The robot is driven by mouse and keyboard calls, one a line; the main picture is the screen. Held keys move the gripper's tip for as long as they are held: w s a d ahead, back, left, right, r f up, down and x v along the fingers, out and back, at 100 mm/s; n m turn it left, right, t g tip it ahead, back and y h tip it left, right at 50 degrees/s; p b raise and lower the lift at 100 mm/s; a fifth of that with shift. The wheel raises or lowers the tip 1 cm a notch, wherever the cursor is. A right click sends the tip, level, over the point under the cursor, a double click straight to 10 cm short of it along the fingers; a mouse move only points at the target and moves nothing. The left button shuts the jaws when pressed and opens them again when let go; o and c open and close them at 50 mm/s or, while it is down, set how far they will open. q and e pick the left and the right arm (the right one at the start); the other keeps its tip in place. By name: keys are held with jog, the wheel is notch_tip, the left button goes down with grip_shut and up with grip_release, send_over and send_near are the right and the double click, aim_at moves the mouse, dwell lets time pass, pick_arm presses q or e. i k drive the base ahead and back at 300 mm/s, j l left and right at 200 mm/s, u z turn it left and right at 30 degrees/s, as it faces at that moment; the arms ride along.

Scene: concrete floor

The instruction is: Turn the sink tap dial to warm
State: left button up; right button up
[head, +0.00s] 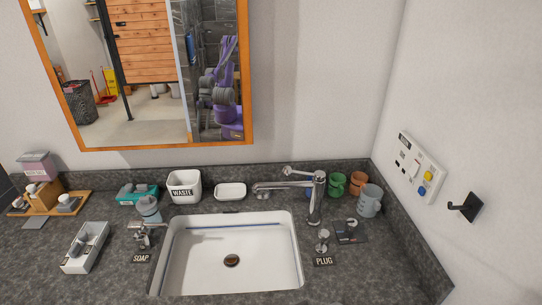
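The chrome tap (316,198) stands behind the right corner of the white sink (301,262). Its spout reaches left over the basin, and a thin lever (297,172) sits on top. Right of the sink, a dark plate (350,239) lies on the counter with a small metal knob (347,226) on it, which looks like the tap dial. The markings on the plate and the knob's setting are too small to read. Neither of my grippers shows directly in the head view.
A plug knob (322,239) stands beside the dark plate. Green (337,185), brown (358,182) and grey (369,203) cups crowd behind it. A soap pump (142,234) is left of the sink. A black hook (466,207) juts from the right wall. The front right counter is clear.

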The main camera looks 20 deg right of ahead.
aim_at(351, 225)
jog(key=z, duration=1.55)
